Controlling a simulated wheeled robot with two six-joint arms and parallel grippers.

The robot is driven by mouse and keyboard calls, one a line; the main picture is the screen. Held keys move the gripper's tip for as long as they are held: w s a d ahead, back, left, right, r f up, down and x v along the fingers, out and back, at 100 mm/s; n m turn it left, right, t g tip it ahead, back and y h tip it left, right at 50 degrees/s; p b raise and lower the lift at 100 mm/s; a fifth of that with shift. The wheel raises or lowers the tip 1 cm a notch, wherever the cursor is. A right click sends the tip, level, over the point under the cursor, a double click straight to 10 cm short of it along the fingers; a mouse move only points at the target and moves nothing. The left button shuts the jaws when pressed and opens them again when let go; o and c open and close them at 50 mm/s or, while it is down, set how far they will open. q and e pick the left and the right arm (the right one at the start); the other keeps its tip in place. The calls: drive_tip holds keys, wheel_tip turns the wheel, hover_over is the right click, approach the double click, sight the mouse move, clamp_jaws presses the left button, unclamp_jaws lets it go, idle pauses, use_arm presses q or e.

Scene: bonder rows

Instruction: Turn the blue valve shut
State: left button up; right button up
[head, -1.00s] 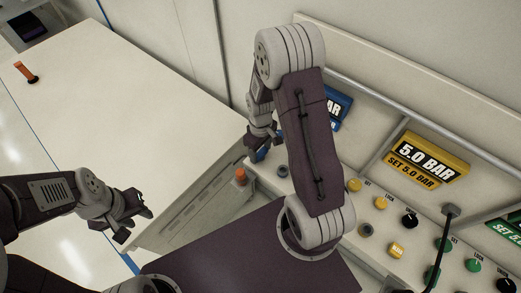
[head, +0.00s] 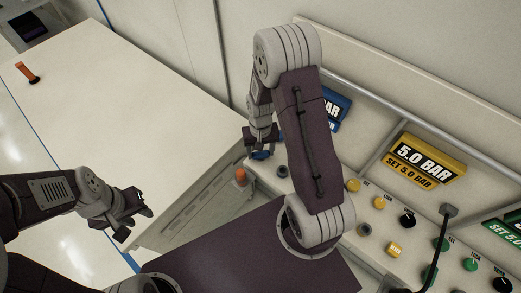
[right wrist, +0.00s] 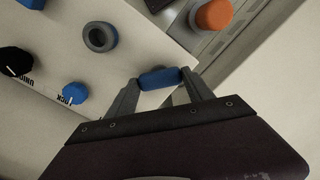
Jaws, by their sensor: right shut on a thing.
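The blue valve handle (head: 262,155) is at the left end of the control panel in the head view. It also shows in the right wrist view as a short blue bar (right wrist: 160,78). My right gripper (right wrist: 161,80) is shut on it, one finger at each end of the bar. In the head view my right gripper (head: 261,148) hides part of the handle. What lies under the handle is hidden.
An orange cap (head: 241,176) is close to the valve. A grey ring (right wrist: 100,37), a blue knob (right wrist: 75,93) and a black knob (right wrist: 15,62) are on the panel nearby. A blue sign (head: 332,105) is partly behind my right arm; a yellow sign (head: 425,160) stands right of it.

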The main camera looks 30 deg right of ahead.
sight(260, 153)
drive_tip(key=m, duration=0.5)
drive_tip(key=shift+w+r+p, duration=0.15)
drive_tip(key=shift+p, duration=0.15)
drive_tip(key=shift+m, duration=2.4)
drive_tip(key=o, duration=1.4)
drive_tip(key=shift+c, duration=0.2)
wheel_tip(260, 153, up, 9)
